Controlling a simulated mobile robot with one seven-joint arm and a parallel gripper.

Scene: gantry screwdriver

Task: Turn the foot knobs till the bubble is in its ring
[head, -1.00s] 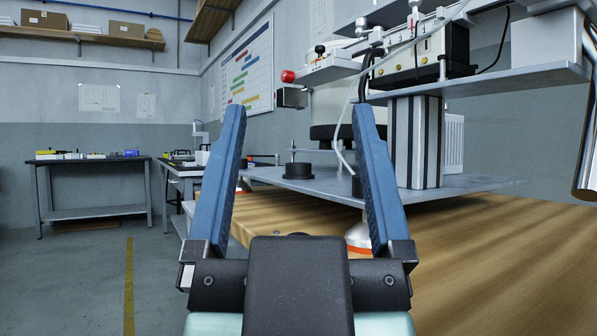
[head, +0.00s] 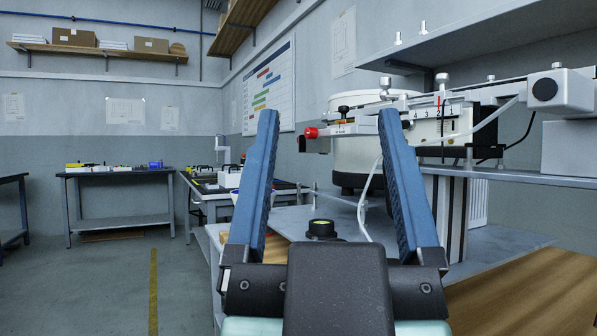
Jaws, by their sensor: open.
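The instrument's grey base plate (head: 510,238) lies on a wooden-topped bench. No foot knob shows clearly; my gripper and hand cover the near part of the plate. My gripper (head: 327,115) is open and empty, its two blue fingers pointing up and forward, apart from the fitting in the picture.
A balance-like instrument with a white drum (head: 352,165), a scale arm with a red knob (head: 311,133) and a hanging pale tube stands at right. A grey shelf (head: 510,55) overhangs it. The wooden bench top (head: 520,290) is bare at lower right. Open floor (head: 110,290) lies left.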

